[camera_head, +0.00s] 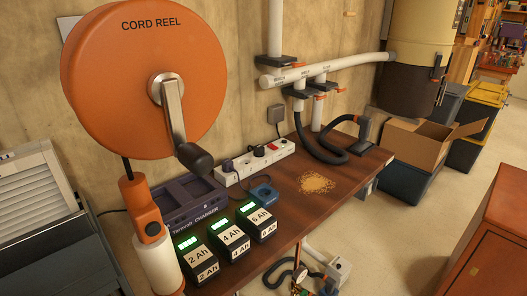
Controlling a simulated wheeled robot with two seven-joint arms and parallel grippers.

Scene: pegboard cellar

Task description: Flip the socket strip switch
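The white socket strip (232,179) lies along the back of the wooden bench (335,185), against the wall. Dark plugs (258,151) sit in the strip. Neither of my grippers is in view.
A large orange cord reel (120,85) with a crank hangs at the left front. A battery charger (185,205) and battery packs (232,238) stand left of the strip. Sawdust (317,183) and a black hose (318,146) are to the right.

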